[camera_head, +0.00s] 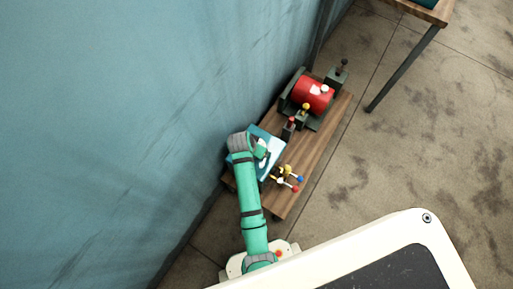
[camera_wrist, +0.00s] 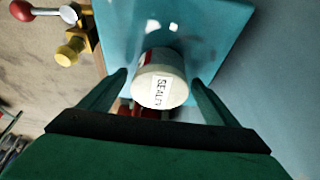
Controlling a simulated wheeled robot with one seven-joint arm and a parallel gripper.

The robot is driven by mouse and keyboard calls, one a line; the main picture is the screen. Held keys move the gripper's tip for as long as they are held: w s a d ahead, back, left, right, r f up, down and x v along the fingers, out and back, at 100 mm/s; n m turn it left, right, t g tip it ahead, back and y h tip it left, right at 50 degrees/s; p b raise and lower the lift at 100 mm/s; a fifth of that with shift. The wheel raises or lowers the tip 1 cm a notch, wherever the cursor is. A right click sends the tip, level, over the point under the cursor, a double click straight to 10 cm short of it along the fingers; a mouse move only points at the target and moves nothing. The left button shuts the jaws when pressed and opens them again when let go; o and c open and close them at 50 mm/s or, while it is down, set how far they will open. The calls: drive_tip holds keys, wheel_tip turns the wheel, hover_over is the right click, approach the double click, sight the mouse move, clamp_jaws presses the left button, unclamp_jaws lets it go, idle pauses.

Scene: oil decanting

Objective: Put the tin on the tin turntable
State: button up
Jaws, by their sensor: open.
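In the wrist view, a cream-white tin (camera_wrist: 150,92) with a printed label and a bit of red on its side stands against the blue surface (camera_wrist: 210,25). My gripper (camera_wrist: 160,78) is open, with one finger on each side of the tin and apparent gaps between. In the head view, my gripper (camera_head: 262,153) is over the blue panel (camera_head: 267,168) on the wooden bench; a white patch beside it may be the tin. I cannot make out which part is the tin turntable.
A red drum (camera_head: 312,95) lies in a dark cradle at the bench's far end. Levers with red and yellow knobs (camera_head: 305,107) stand before it. A yellow hub with coloured knobs (camera_head: 287,171) is right of my gripper. The blue wall (camera_head: 130,120) is close on the left.

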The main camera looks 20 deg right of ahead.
drive_tip(key=shift+f, duration=0.1)
drive_tip(key=c, duration=1.5)
